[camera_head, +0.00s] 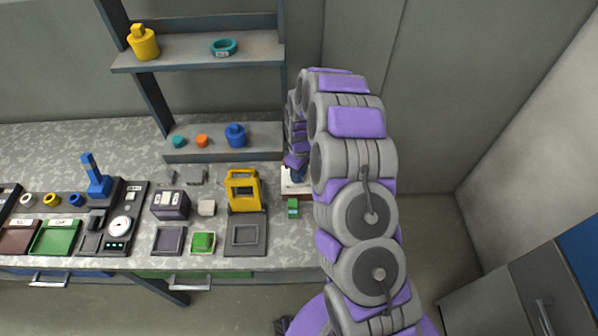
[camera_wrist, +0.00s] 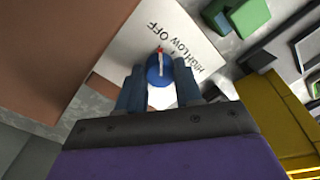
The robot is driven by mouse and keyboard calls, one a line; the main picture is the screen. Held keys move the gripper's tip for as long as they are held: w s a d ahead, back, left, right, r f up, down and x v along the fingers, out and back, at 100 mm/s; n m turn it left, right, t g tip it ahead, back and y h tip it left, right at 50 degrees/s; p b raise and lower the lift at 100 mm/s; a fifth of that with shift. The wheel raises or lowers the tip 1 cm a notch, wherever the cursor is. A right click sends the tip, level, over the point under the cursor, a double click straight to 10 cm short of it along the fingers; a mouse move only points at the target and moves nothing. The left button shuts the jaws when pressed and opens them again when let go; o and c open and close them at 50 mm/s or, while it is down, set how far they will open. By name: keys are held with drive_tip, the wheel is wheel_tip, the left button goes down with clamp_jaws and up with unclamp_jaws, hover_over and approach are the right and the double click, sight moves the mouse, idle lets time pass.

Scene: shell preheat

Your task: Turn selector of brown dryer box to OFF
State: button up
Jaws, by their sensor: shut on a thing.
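The brown dryer box (camera_wrist: 60,45) fills the upper left of the wrist view, with a white panel (camera_wrist: 118,58) marked HIGH, LOW and OFF. Its selector is a round blue knob (camera_wrist: 158,70) with a white pointer and red tip. The red tip points up, toward the OFF word. My gripper (camera_wrist: 160,86) is shut on the knob, one finger on each side. In the head view my gripper (camera_head: 296,170) is over the white top of the dryer box (camera_head: 293,188), at the bench's right end; my arm hides part of it.
A green block (camera_head: 293,208) sits in front of the dryer box. A yellow device (camera_head: 243,190) stands to its left. A shelf rack (camera_head: 200,62) stands behind, holding a yellow weight-like object (camera_head: 143,43) and a teal ring (camera_head: 224,47).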

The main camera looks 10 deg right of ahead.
drive_tip(key=shift+w+r+n, duration=0.15)
drive_tip(key=shift+w+n, duration=0.05)
drive_tip(key=shift+n, duration=0.1)
drive_tip(key=o, duration=1)
drive_tip(key=shift+s, duration=0.1)
drive_tip(key=shift+o, duration=0.2)
wheel_tip(320, 180, up, 17)
drive_tip(key=p, duration=0.2)
drive_tip(key=shift+w+d, duration=0.25)
drive_tip(key=shift+w, duration=0.15)
